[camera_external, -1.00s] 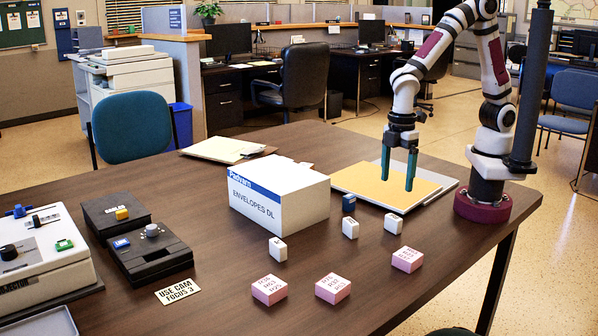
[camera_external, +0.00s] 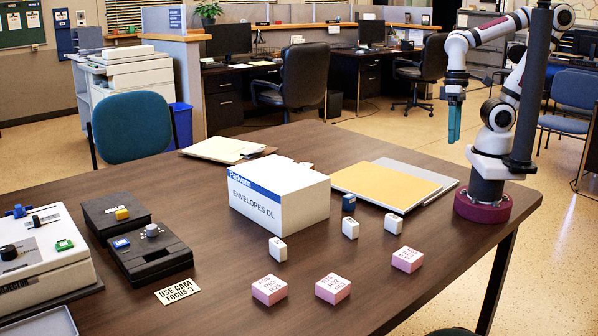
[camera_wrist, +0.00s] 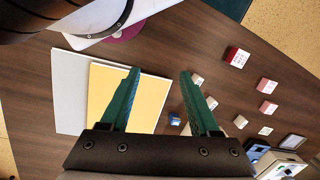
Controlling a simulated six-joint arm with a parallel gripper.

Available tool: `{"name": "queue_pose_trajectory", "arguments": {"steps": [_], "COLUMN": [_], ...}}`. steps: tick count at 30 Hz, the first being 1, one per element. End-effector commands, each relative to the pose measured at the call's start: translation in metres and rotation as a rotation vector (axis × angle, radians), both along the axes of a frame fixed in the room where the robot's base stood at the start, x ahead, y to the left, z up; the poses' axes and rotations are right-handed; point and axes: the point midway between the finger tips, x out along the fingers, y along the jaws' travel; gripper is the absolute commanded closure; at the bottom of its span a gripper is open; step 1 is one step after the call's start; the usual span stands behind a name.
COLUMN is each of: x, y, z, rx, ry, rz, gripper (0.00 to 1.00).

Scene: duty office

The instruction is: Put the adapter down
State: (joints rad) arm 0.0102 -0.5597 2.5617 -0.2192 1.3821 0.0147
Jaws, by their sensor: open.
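My gripper (camera_external: 454,122) is raised beside the table's far right side, in front of my base, with nothing between its teal fingers. In the wrist view my gripper (camera_wrist: 160,73) has its fingers spread apart and empty. No object is plainly marked as the adapter. Small blocks that could be it stand on the table: a dark blue block (camera_external: 349,202), and white blocks at the middle (camera_external: 277,249), front of the folder (camera_external: 350,229) and right (camera_external: 393,223). The blue block also shows in the wrist view (camera_wrist: 174,119). I cannot tell which is the adapter.
A yellow folder (camera_external: 375,186) lies on a grey one, right of a white envelope box (camera_external: 285,205). Pink boxes (camera_external: 333,288) sit near the front. Black devices (camera_external: 150,255) and a white panel unit (camera_external: 45,250) stand left.

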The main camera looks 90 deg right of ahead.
Motion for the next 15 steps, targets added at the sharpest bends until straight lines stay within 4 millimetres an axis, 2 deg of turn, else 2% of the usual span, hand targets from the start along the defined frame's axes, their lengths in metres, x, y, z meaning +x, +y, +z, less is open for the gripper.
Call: {"name": "queue_pose_trajectory", "arguments": {"steps": [2,4,5,8,9,11,13,15], "x": [0.001,0.004,0.008,0.032,0.045,0.065,0.081,0.087], "y": [0.000,0.001,0.002,0.013,0.023,0.047,0.084,0.124], "z": [0.000,-0.001,-0.002,-0.013,-0.020,-0.035,-0.058,-0.083], "rx": [-0.006,-0.044,-0.075,-0.240,-0.325,-0.461,-0.637,-0.818], "ry": [0.007,0.054,0.087,0.245,0.312,0.412,0.523,0.622], "rz": [0.023,0.149,0.247,0.735,0.958,1.286,1.643,1.944], "gripper": [0.38,0.38,0.38,0.38,0.38,0.38,0.38,0.38]}}
